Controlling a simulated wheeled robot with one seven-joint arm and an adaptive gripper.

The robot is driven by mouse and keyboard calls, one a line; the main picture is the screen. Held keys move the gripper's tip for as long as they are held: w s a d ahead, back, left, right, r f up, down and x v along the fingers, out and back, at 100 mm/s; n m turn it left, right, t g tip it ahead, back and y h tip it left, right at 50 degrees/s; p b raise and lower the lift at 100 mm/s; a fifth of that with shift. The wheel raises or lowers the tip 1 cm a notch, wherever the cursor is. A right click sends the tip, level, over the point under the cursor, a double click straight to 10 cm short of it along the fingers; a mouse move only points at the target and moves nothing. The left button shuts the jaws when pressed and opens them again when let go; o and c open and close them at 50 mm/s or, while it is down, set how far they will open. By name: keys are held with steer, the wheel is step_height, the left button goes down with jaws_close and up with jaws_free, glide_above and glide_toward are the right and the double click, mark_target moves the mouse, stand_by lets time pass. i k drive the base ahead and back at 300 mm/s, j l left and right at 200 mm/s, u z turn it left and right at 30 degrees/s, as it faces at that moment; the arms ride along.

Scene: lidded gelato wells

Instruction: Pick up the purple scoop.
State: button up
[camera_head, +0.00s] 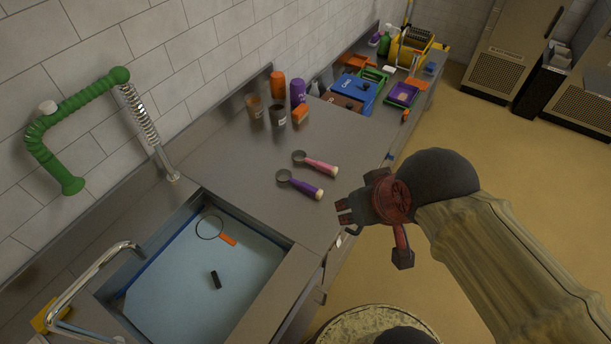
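The purple scoop (306,188) lies flat on the steel counter, with its round dark head to the left and its pale handle end to the right, near the counter's front edge. My gripper (344,212) is to the right of the purple scoop's handle end, apart from it, by the counter's front edge. Nothing shows held in it. Its fingers are small and dark here, and I cannot tell how far apart they are. A pink scoop (318,166) lies just behind the purple scoop, roughly parallel to it.
A sink (190,285) with bluish water, a strainer (210,228) and a small black item (215,280) is at the lower left. Cups and bottles (298,92) stand along the wall. Trays (402,95) and boxes fill the far counter. The counter around the scoops is clear.

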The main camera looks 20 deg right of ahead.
mark_target(284, 176)
steer(key=k+l+z, duration=0.1)
steer(key=l, duration=0.6)
steer(key=l+z, duration=0.15)
steer(key=l, duration=0.5)
